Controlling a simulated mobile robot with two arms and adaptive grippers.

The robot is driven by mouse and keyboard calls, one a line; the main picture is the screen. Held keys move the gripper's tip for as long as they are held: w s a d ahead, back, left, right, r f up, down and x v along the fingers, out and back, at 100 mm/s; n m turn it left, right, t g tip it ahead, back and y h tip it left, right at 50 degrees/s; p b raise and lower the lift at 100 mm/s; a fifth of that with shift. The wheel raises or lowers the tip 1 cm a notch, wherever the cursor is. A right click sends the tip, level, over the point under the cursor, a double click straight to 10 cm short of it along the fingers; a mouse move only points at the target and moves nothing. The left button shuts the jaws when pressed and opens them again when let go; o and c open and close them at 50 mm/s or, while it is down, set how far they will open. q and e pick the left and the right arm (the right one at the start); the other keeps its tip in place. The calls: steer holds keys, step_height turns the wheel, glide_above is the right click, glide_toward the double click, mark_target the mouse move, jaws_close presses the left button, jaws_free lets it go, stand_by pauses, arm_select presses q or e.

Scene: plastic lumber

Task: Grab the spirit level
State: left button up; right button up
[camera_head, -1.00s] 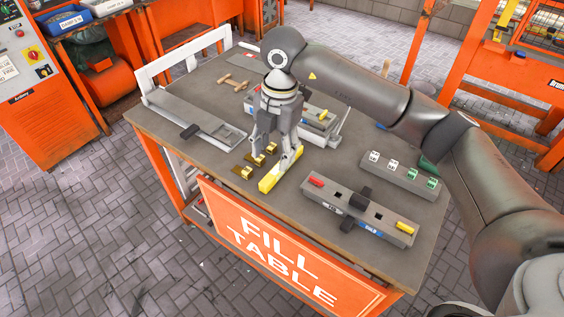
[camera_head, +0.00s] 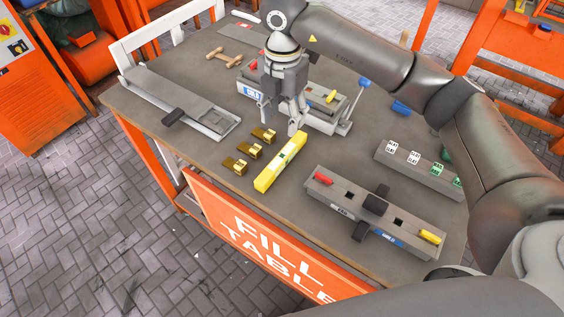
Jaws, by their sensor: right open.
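My right gripper (camera_head: 279,126) points down behind the far end of the level. Its two fingers are spread apart with nothing between them. The right fingertip appears close to the level's far end; I cannot tell whether they touch. My left gripper is not in view.
Several brass pieces (camera_head: 249,151) lie just left of the level. A grey mould (camera_head: 376,208) with red and yellow handles stands to the right, another mould (camera_head: 325,105) behind my gripper. A long metal tray (camera_head: 175,100) lies at left, and a block with white and green switches (camera_head: 420,167) at far right.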

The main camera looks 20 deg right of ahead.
mark_target(282, 156)
step_height(282, 156, down, 4)
steer(key=shift+w+b, duration=0.15)
steer(key=shift+b, duration=0.95)
step_height(282, 156, down, 5)
steer(key=shift+r+p, duration=0.1)
steer(key=shift+p, duration=0.4)
steer(key=f, duration=0.2)
steer(key=s+f+p, duration=0.1)
steer(key=f, duration=0.1)
steer(key=shift+a+f+p, duration=0.2)
steer(key=shift+p, duration=0.1)
steer(key=shift+w+f, duration=0.15)
steer(key=shift+f, duration=0.3)
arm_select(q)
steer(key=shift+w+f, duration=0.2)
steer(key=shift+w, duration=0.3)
arm_select(e)
jaws_close()
